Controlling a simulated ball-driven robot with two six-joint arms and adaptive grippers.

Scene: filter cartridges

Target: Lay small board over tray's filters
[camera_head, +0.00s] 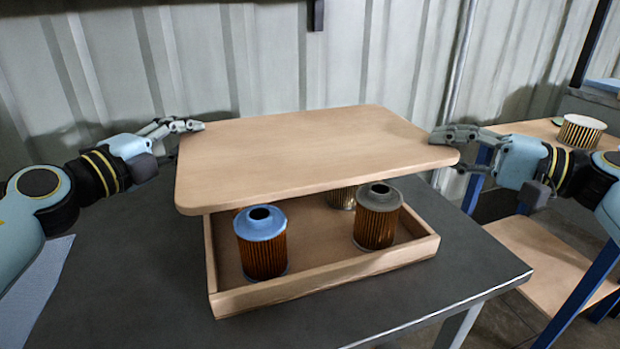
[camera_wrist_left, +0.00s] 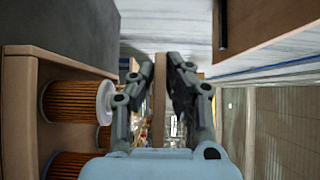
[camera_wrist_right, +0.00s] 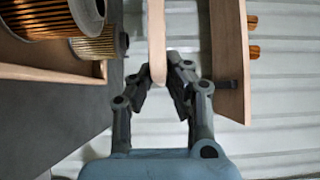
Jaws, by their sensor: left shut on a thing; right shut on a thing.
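The small board (camera_head: 310,150) is pale wood with rounded corners, held above the wooden tray (camera_head: 340,285) and covering its back from view. In the tray stand a blue-topped filter (camera_head: 262,245) and a grey-topped filter (camera_head: 377,215); another filter (camera_head: 342,197) is partly hidden behind. The front filters' tops show below the board's front edge. My left gripper (camera_head: 193,126) is shut on the board's left edge. My right gripper (camera_head: 445,136) is shut on its right edge. Both wrist views show the board edge-on between the fingers, in the left (camera_wrist_left: 160,95) and right (camera_wrist_right: 157,45).
The tray stands on a dark table (camera_head: 120,290) with free room at left and front. At right, a wooden side table (camera_head: 530,129) holds a filter (camera_head: 581,131), with a lower wooden shelf (camera_head: 560,260). A corrugated wall (camera_head: 250,60) stands behind.

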